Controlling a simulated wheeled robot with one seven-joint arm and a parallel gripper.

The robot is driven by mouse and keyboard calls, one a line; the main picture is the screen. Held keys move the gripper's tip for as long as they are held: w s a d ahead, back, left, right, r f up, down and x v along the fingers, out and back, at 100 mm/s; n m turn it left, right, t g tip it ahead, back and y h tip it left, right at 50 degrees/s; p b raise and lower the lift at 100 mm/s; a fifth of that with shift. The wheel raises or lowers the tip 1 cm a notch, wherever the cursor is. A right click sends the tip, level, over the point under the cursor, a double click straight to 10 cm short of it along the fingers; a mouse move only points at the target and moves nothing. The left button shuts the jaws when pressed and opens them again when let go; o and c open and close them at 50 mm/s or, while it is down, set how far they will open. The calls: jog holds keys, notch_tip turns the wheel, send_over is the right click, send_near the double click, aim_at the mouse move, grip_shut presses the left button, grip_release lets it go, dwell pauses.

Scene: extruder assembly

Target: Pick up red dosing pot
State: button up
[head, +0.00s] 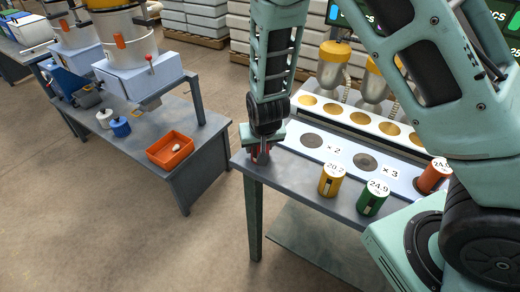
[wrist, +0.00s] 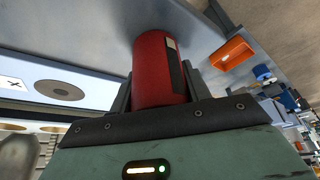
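The red dosing pot (wrist: 157,75) stands between the two fingers of my gripper (wrist: 160,88), with a pale and dark label on its side. Both fingers lie close against the pot's sides, and no clear gap shows. In the head view my gripper (head: 261,150) points down at the near left corner of the grey table, and only a little of the red pot (head: 260,156) shows between the fingers. The pot appears to be at the tabletop; whether it touches it is hard to see.
A white plate (head: 337,148) with dark round spots lies behind. An orange bin (head: 170,150) sits on the left table.

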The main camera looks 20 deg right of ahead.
jog(key=c, duration=0.4)
jog(key=shift+r, duration=0.1)
